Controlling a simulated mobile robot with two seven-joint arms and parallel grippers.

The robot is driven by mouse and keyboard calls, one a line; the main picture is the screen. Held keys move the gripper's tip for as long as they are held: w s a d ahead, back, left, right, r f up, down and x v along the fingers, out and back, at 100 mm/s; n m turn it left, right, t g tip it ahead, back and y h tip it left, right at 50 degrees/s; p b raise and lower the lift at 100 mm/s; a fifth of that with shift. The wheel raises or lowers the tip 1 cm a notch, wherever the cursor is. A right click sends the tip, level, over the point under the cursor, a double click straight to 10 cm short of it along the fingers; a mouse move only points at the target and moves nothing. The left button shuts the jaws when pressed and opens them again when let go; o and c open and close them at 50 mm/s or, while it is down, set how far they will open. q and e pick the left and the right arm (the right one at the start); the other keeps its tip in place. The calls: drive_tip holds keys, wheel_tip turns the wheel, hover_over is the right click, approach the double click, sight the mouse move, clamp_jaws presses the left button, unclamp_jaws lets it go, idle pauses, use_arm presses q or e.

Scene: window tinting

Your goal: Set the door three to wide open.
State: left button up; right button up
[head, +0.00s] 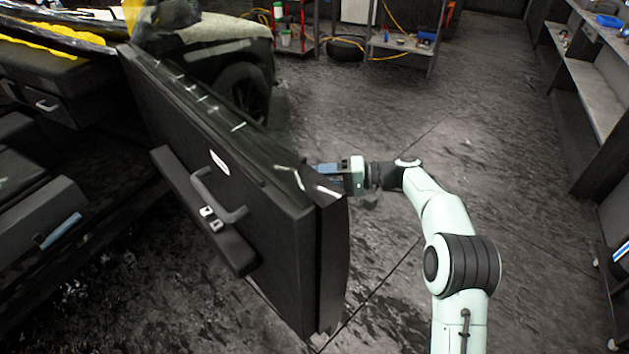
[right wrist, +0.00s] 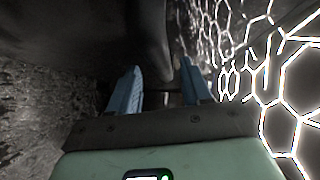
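A black car door (head: 240,190) stands swung out from the dark car body on the left in the head view. Its inner panel, with a pull handle (head: 222,198) and small switches, faces me. My right gripper (head: 326,171) is at the door's upper free edge, on its far side. In the right wrist view, the blue fingers of my right gripper (right wrist: 160,75) are spread apart. A dark surface, likely the door (right wrist: 125,35), reaches down near the gap between them; I cannot tell whether they touch it. My left gripper is out of view.
A car seat (head: 40,215) and drawers show inside the car at left. A workbench (head: 595,90) runs along the right side, and carts (head: 405,42) stand at the back. The floor (head: 480,130) between the door and workbench is clear except for my arm.

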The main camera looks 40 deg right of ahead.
drive_tip(key=shift+a, duration=0.25)
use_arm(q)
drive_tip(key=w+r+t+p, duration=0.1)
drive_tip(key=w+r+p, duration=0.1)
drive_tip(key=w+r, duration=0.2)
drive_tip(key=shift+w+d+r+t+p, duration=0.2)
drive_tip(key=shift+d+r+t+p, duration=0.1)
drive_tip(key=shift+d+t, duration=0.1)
use_arm(e)
drive_tip(key=v, duration=1.3)
drive_tip(key=shift+d, duration=0.2)
drive_tip(key=shift+r, duration=0.1)
